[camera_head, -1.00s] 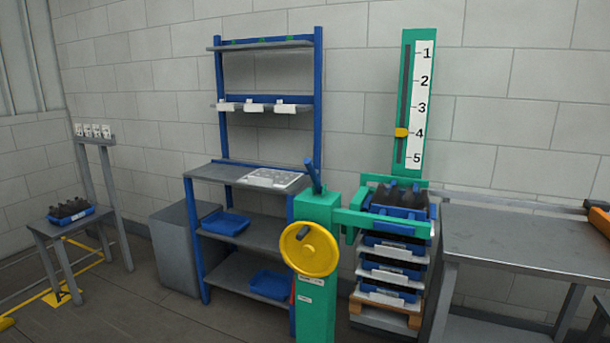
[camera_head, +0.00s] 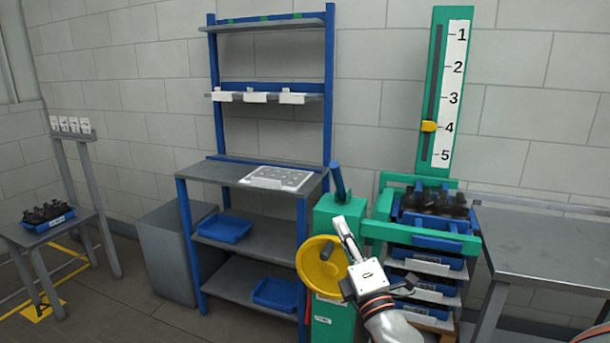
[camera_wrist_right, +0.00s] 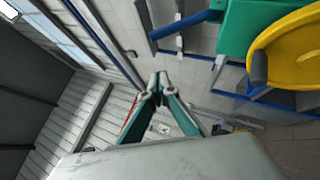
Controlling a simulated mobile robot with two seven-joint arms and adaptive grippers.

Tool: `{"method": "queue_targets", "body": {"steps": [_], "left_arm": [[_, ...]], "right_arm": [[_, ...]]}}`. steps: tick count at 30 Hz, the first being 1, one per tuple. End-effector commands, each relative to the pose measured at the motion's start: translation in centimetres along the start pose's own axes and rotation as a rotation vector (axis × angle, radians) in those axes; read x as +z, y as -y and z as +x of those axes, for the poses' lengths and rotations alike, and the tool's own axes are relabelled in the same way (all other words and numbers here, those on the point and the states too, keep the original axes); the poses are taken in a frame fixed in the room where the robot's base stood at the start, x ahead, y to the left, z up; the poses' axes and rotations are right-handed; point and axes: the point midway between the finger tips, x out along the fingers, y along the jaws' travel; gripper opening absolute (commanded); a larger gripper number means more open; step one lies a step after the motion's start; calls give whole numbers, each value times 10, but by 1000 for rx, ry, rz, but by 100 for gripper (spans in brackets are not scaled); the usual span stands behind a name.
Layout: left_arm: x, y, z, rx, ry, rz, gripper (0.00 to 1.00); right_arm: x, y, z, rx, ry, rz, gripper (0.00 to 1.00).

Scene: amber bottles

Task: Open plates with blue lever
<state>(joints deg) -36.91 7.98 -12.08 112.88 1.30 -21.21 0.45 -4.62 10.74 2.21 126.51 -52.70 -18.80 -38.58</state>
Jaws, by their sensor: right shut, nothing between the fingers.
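The blue lever (camera_head: 339,182) stands up from the top of a green post (camera_head: 336,214), tilted slightly left. A yellow handwheel (camera_head: 313,268) is on the post's front. Green clamp arms (camera_head: 381,230) reach from the post side around the top of a crate stack; I cannot tell whether they grip it. My right gripper (camera_head: 341,222) is shut and empty, in front of the post and just below the lever, apart from it. In the right wrist view its fingertips (camera_wrist_right: 158,77) meet, with the wheel (camera_wrist_right: 285,48) and green post at upper right. My left gripper is not in view.
Blue crates with dark bottles (camera_head: 436,200) are stacked under a green numbered scale, its yellow pointer (camera_head: 429,126) near 4. A grey table (camera_head: 545,245) stands right, a blue-framed shelf (camera_head: 188,235) left. A stand with a bottle crate (camera_head: 48,222) is far left.

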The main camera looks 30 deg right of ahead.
Motion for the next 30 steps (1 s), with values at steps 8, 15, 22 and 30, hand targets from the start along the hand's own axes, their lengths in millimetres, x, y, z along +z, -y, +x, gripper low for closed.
{"method": "queue_targets", "body": {"steps": [8, 15, 22, 30], "left_arm": [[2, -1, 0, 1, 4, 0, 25], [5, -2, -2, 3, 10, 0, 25], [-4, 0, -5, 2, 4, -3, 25], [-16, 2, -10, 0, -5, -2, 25]], "right_arm": [[6, -10, 4, 23, 15, -38, 0], [6, -10, 8, 22, 14, -35, 0], [8, -13, 38, 25, 15, -35, 0], [8, -14, 92, 24, 15, -35, 0]]}}
